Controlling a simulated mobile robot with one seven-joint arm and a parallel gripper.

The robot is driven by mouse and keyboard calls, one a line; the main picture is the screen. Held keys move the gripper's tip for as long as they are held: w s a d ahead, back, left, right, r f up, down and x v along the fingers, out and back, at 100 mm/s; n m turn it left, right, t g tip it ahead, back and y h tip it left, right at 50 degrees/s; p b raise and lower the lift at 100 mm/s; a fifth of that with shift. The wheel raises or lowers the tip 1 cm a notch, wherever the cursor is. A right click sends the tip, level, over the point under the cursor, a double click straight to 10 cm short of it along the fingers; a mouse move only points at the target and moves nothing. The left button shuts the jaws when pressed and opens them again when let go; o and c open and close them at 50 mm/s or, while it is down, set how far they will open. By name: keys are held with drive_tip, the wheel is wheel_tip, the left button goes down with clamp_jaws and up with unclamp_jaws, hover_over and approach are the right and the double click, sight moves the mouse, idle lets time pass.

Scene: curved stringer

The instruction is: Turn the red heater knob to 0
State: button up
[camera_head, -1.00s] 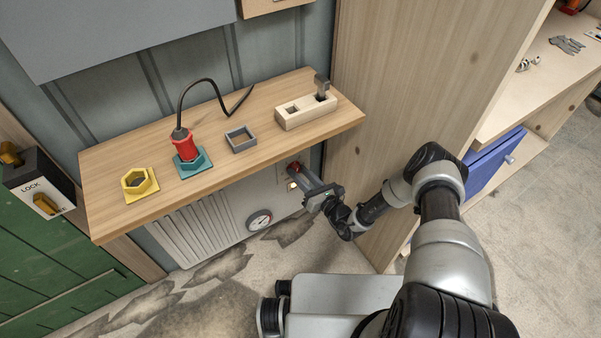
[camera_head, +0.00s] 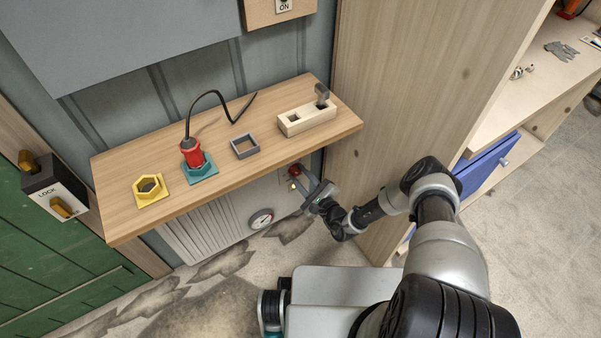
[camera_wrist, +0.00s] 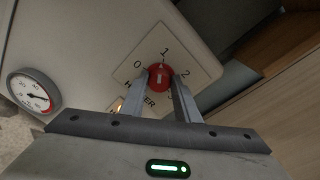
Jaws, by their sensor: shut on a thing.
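The red heater knob (camera_head: 295,170) is on the pale heater front below the right part of the wooden shelf. In the wrist view the red knob (camera_wrist: 160,77) sits on a square plate (camera_wrist: 146,57) marked 0, 1, 2 and HEATER, with a further number partly hidden by a finger. A pale line on the knob seems to point roughly toward 1. My gripper (camera_wrist: 160,82) is shut on the knob, one finger at each side. In the head view my gripper (camera_head: 302,180) reaches it from the lower right.
The wooden shelf (camera_head: 225,185) overhangs the heater (camera_head: 205,230). A round gauge (camera_head: 261,219) is left of the knob. A tall wooden panel (camera_head: 400,90) stands close on the right. A small orange light (camera_wrist: 117,107) is beside the plate.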

drive_tip(key=n+p, duration=0.2)
drive_tip(key=n, duration=0.4)
drive_tip(key=shift+a+h+p, duration=0.15)
drive_tip(key=shift+h+p, duration=0.15)
drive_tip(key=shift+p, duration=0.05)
drive_tip(key=n, duration=0.3)
drive_tip(key=n+t, duration=0.1)
drive_tip(key=n, duration=0.1)
drive_tip(key=shift+f+n+h, duration=0.1)
drive_tip(key=shift+n+h, duration=0.2)
drive_tip(key=shift+n, duration=0.1)
drive_tip(key=o, duration=1)
drive_tip(key=shift+o, duration=0.2)
drive_tip(key=shift+s+f, duration=0.1)
drive_tip(key=shift+s, duration=0.05)
